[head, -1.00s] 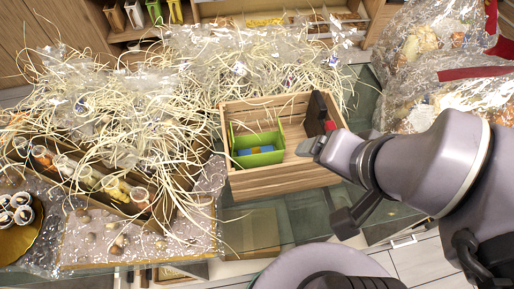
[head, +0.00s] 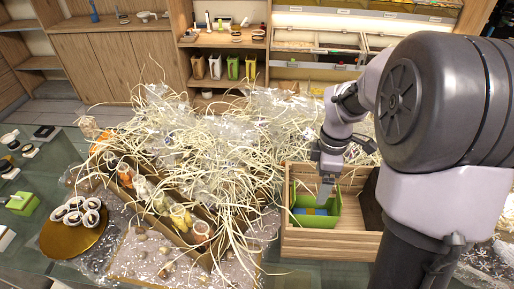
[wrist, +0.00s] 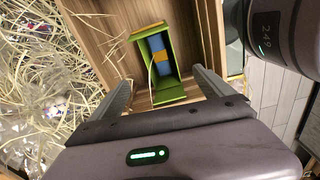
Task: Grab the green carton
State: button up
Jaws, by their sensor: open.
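The green carton (head: 333,219) stands inside the wooden crate (head: 330,245), near its left side. It is open at the top, with something blue and orange showing inside. It also shows in the wrist view (wrist: 171,92), between and beyond my fingertips. My gripper (head: 325,190) is open and points down over the carton; in the wrist view its two fingers (wrist: 162,76) are spread to either side of the carton, with nothing held. Whether the fingers touch the carton I cannot tell.
Pale shredded straw and clear film (head: 220,140) crowd the crate's left side. Jars and pebbles lie at the front left, beside a gold round tray (head: 55,237) of small rolls. Shelves (head: 225,55) stand behind. The crate's right part looks empty.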

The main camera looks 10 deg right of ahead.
jog(key=n+b, duration=0.1)
jog(key=b, duration=0.5)
send_over(311, 213)
notch_tip(311, 213, down, 12)
jog(key=shift+s+f, duration=0.15)
jog(key=shift+f, duration=0.05)
notch_tip(311, 213, down, 6)
jog(key=b, duration=0.3)
jog(key=shift+a, duration=0.1)
jog(key=shift+r, duration=0.1)
jog(key=shift+c, duration=0.6)
jog(key=c, duration=1.5)
